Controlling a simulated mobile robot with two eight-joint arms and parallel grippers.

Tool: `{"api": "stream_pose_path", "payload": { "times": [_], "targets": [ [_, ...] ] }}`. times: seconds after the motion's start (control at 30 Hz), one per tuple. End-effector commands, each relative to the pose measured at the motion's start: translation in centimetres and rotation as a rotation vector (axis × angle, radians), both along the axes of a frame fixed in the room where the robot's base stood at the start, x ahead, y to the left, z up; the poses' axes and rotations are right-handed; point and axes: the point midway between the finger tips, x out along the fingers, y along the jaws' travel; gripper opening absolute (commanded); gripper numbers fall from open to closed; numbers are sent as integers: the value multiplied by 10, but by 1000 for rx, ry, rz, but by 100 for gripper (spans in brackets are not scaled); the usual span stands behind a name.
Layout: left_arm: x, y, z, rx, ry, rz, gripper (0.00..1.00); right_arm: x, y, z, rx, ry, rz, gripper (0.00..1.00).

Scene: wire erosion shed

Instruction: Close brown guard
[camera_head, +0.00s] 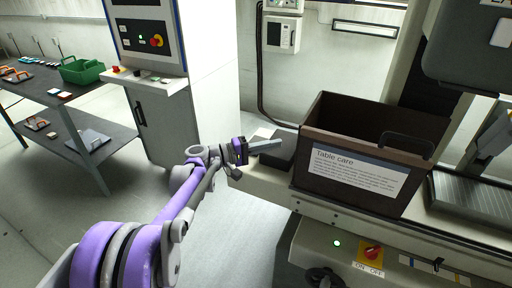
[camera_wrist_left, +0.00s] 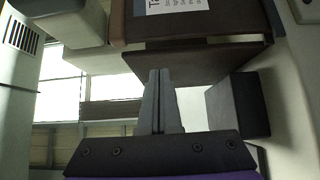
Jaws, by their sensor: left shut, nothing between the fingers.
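The brown guard (camera_head: 330,185) is a dark brown, open-topped box of panels on the machine table, with a white and blue "Table care" label on its front. A dark handle (camera_head: 408,143) shows at the right of its front panel. My left gripper (camera_head: 279,144) is shut and empty, left of the guard, near its left panel. In the left wrist view, the shut fingers (camera_wrist_left: 160,82) point up toward a brown panel of the guard (camera_wrist_left: 185,62). I cannot tell whether they touch it. My right gripper is in neither view.
A dark block (camera_head: 281,151) lies on the machine bed beside the guard's left side. A control panel with a red knob (camera_head: 372,251) is below the guard. A grey cabinet (camera_head: 160,120) and a table with a green crate (camera_head: 82,71) stand at left. Open floor lies between.

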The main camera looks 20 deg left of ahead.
Motion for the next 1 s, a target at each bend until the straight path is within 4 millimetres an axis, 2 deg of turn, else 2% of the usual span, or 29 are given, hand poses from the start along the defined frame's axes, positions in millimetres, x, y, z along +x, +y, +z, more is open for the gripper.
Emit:
{"api": "stream_pose_path", "payload": {
  "times": [0.03,0.1,0.3,0.8,1.0],
  "targets": [
    [7,-9,1,-1,-1,-4,0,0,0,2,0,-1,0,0],
    [6,-21,1,-1,-1,-3,0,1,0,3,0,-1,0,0],
    [4,-42,0,-1,1,-1,0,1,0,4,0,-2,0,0],
    [4,-47,0,0,0,0,0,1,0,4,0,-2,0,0],
    [3,-67,1,-1,1,-3,0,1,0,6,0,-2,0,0]
  ]
}}
